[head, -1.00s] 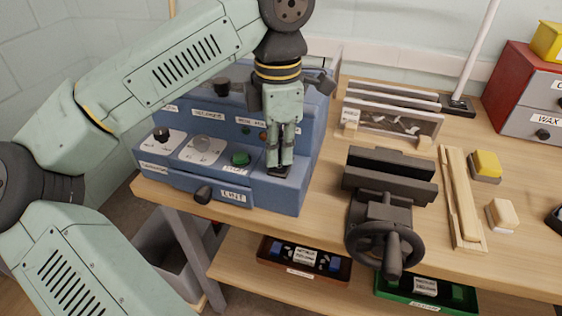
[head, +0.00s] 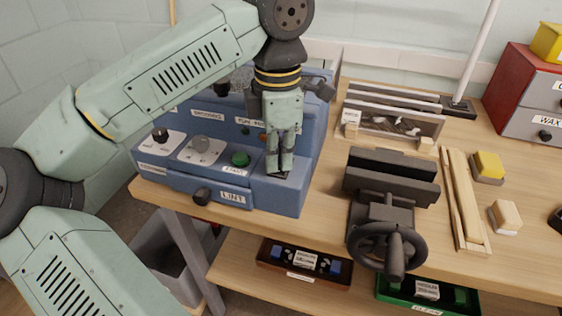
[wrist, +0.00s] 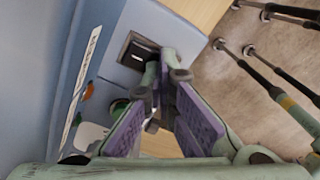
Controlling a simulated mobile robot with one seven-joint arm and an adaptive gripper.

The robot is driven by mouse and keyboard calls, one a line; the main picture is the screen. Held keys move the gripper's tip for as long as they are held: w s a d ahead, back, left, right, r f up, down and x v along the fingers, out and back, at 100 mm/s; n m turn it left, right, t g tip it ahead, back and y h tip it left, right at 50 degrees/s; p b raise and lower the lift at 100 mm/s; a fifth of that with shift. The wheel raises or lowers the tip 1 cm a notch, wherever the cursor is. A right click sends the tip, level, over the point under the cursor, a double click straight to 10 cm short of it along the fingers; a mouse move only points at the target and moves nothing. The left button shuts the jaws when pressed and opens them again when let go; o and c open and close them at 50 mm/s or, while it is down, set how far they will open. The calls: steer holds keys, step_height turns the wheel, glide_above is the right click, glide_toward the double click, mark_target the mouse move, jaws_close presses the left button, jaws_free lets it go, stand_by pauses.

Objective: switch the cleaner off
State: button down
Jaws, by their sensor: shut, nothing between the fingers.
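The cleaner is a blue machine (head: 165,183) at the left end of the bench, with a LINT drawer (head: 232,197) low at its front. My gripper (head: 279,174) is shut and empty, pointing down over that switch. In the wrist view its fingertips (wrist: 165,62) are at the switch's lower right edge and hide part of it. I cannot tell whether they touch it.
A dark vise (head: 388,205) stands right of the cleaner, with a slotted rack (head: 395,122) behind it. Wooden strips (head: 462,200), a yellow block (head: 488,166) and a red-grey drawer box (head: 525,100) are farther right. A lower shelf holds trays (head: 303,262).

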mark_target(279, 169)
steer(key=shift+r+p, duration=2.4)
steer(key=shift+r, duration=1.1)
